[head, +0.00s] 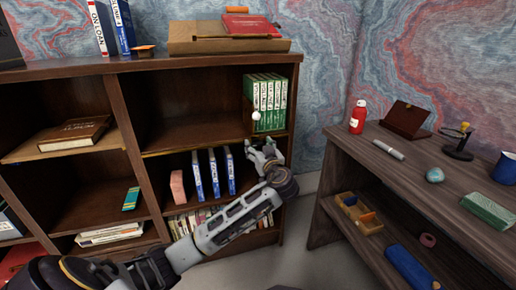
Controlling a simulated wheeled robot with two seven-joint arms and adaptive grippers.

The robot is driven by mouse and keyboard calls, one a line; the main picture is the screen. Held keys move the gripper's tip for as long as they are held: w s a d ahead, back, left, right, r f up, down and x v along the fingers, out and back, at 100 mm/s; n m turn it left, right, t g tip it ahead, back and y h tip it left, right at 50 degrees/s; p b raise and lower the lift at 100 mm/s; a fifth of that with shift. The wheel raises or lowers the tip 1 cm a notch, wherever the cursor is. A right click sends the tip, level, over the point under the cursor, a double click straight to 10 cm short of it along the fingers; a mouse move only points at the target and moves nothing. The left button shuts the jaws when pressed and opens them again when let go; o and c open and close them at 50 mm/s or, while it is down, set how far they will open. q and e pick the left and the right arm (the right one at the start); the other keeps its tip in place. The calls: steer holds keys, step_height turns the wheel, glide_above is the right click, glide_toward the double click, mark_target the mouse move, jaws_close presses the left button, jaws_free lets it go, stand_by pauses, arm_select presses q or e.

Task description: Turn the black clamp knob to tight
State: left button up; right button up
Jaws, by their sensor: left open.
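A small black stand (459,150) with a yellowish part at its top stands at the back of the desk on the right. It is the most clamp-like thing in view, but a black knob on it is too small to make out, and so is its setting. My left gripper (261,147) is open and empty in front of the bookshelf's right end, below the green books. It is well to the left of the stand, and touches nothing that I can see. My right gripper is out of view.
The desk (400,166) holds a red bottle (358,117), a brown box (405,119), a marker (388,149), a teal egg-like object (435,175), a green block (488,211) and a blue mug (505,168). The bookshelf (130,120) stands left. Floor shows between them.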

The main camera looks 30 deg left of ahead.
arm_select(q)
steer(key=shift+w+a, duration=0.35)
steer(key=shift+a, duration=0.1)
steer(key=shift+c, duration=1.2)
steer(key=c, duration=0.8)
steer(key=shift+o, duration=0.2)
